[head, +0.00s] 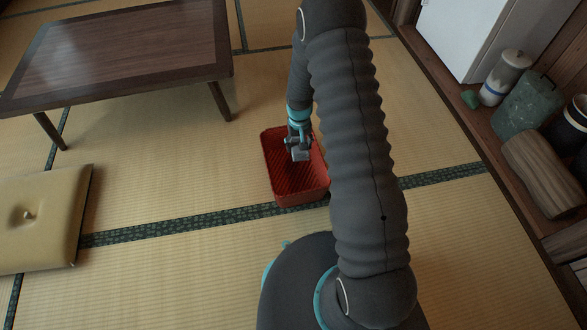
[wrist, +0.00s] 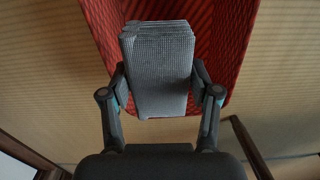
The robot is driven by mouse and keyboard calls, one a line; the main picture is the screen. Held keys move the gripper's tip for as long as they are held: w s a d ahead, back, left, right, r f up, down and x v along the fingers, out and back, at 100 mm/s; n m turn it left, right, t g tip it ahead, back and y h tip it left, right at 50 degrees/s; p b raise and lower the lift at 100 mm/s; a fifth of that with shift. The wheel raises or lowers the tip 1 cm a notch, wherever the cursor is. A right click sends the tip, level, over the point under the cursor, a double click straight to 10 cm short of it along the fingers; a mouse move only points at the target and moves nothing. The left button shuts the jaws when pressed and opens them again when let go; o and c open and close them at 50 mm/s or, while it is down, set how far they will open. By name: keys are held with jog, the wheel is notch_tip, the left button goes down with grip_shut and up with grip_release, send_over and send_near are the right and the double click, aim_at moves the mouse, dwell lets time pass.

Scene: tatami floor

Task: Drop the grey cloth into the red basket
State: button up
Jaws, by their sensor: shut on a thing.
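The grey cloth (wrist: 158,70) is a folded, layered bundle held between the two fingers of my gripper (wrist: 160,92) in the wrist view. In the head view the cloth (head: 300,153) shows small and pale below my gripper (head: 298,143). The red basket (head: 284,193) stands on the tatami, open at the top, with ribbed walls. My gripper and the cloth are over the basket's opening in the head view. The basket's red wall (wrist: 232,50) shows behind the cloth in the wrist view. I cannot tell how high the cloth is above the basket floor. My arm hides part of the basket's right side.
A low wooden table (head: 130,45) stands at the upper left. A yellow cushion (head: 50,215) lies at the left. A wooden shelf at the right holds a white jar (head: 505,78), a green container (head: 527,104) and a log (head: 541,172). The tatami left of the basket is clear.

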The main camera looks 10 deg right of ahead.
jog(key=o, duration=1.1)
jog(key=shift+r, duration=0.15)
notch_tip(320, 180, up, 12)
jog(key=shift+f, duration=0.1)
